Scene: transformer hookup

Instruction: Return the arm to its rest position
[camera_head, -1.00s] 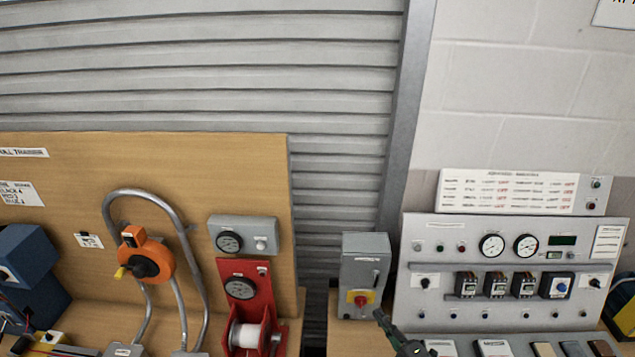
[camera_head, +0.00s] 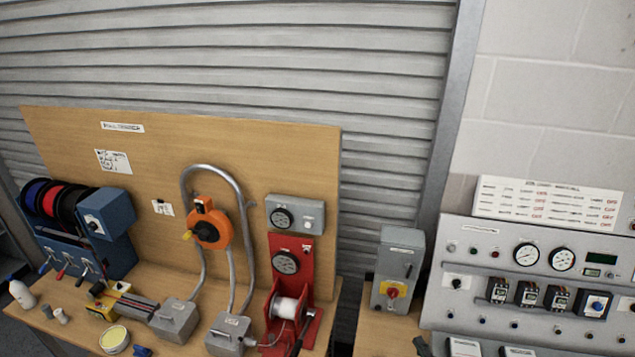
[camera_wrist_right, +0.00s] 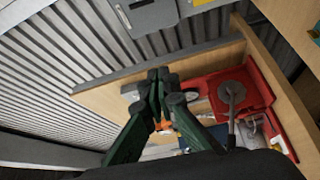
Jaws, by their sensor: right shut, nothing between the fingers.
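My right gripper (camera_wrist_right: 160,77) shows in the right wrist view with its dark green fingers closed together at the tips and nothing held. It hangs in free air in front of the wooden board and the shutter. In the head view only a small dark tip of it (camera_head: 420,345) shows at the bottom edge, just below the grey switch box (camera_head: 398,268) with the red and yellow knob. It looks apart from the box. My left gripper is in neither view.
A red winch stand (camera_head: 290,290) with a white spool stands left of the switch box; it also shows in the wrist view (camera_wrist_right: 262,92). A meter panel (camera_head: 535,265) stands at right. An orange reel (camera_head: 210,230) and conduit loop are on the wooden board (camera_head: 70,135).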

